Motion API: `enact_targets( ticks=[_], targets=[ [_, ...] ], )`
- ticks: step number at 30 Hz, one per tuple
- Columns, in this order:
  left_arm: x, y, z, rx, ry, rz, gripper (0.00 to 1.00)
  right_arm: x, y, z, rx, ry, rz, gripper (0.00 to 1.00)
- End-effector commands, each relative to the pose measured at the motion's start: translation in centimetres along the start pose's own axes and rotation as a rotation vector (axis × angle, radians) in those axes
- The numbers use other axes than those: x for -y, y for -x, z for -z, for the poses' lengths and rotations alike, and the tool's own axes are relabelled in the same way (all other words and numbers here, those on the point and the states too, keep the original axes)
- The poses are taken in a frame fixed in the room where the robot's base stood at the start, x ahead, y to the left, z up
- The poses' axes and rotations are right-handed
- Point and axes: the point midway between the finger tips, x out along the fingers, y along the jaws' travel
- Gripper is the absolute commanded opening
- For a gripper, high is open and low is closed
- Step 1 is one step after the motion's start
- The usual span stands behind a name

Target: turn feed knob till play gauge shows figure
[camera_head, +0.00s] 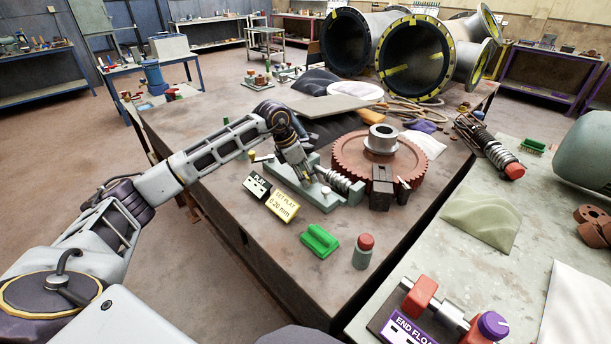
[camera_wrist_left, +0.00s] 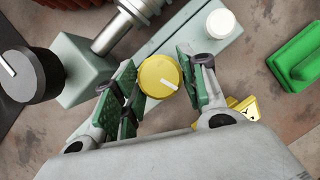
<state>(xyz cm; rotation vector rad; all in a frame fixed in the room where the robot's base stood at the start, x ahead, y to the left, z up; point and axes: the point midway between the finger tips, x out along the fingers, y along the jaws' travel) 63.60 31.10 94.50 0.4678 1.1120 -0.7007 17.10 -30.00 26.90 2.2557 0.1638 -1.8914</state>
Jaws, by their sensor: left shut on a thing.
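My left gripper (camera_head: 303,181) reaches down over the green-grey base of the worm-gear rig. The gripper hides this knob in the head view. The black PLAY gauge (camera_head: 257,186) stands left of the rig; its reading is too small to make out. Beside it, a yellow card (camera_head: 283,206) reads SET PLAY 0.20 mm. A steel worm (camera_head: 339,181) meets a large red-brown gear wheel (camera_head: 407,165). My right gripper is out of view.
A dark knob (camera_wrist_left: 28,75) with a white mark and a white button (camera_wrist_left: 221,22) sit near the yellow knob. A green block (camera_head: 319,241) and a red-capped bottle (camera_head: 363,251) stand in front of the rig. The table's front left is clear.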

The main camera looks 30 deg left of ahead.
Motion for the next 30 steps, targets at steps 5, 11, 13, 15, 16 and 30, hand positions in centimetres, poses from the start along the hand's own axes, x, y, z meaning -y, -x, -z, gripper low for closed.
enact_targets(
  ticks=[5,11,13,15,16,30],
  targets=[
    [-0.21,0.12,-0.08,0.002,-0.109,0.043,0.18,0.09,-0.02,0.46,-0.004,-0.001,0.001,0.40],
    [-0.27,0.11,-0.12,0.002,-0.235,0.096,0.18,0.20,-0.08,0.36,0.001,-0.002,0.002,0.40],
    [-0.29,0.11,-0.11,0.002,-0.280,0.114,0.18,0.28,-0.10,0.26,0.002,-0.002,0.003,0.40],
    [-0.29,0.10,-0.17,0.003,-0.324,0.133,0.18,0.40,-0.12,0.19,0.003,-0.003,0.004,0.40],
    [-0.31,0.11,-0.19,0.003,-0.344,0.140,0.18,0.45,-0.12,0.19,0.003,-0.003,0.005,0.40],
    [-0.44,0.07,-0.24,0.002,-0.639,0.262,0.18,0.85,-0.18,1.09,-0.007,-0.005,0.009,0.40]
  ],
)
